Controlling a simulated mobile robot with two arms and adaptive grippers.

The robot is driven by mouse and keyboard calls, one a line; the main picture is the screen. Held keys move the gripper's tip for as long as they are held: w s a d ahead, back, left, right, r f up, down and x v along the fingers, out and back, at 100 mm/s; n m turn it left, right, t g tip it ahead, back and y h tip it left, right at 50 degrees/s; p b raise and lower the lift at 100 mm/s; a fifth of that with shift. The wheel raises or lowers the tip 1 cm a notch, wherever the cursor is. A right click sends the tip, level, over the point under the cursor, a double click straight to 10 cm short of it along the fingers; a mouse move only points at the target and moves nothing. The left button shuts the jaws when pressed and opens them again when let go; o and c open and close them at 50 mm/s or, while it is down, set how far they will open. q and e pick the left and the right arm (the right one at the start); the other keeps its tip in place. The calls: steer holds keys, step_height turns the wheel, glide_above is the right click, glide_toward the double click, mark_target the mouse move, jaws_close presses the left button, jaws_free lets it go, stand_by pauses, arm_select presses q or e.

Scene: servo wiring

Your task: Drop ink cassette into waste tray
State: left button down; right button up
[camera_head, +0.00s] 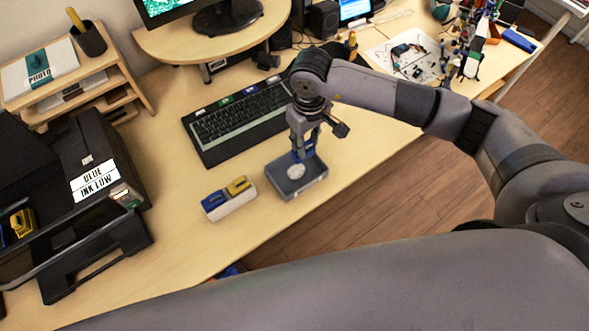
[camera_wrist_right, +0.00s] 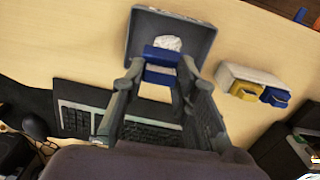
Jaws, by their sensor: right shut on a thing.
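My right gripper (camera_head: 303,150) points down and is shut on a blue ink cassette (camera_head: 304,146). The cassette is at the far edge of the grey waste tray (camera_head: 297,190), over or just above it; the exact height is hard to tell. In the right wrist view, the blue cassette (camera_wrist_right: 161,57) sits between the two fingers (camera_wrist_right: 158,72), in front of the grey tray (camera_wrist_right: 172,24). A white crumpled piece (camera_head: 295,171) lies in the tray. My left gripper is not in view.
A white holder (camera_head: 230,206) with a blue and a yellow cassette stands left of the tray. A keyboard (camera_head: 235,120) lies behind. The black printer (camera_head: 85,160) marked "BLUE INK LOW" is at the left. The table's front edge is close to the tray.

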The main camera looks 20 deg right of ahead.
steer(key=shift+f+b, duration=0.45)
steer(key=shift+f, duration=1.45)
steer(key=o, duration=1.2)
step_height(320, 180, up, 12)
steer(key=shift+r, duration=0.1)
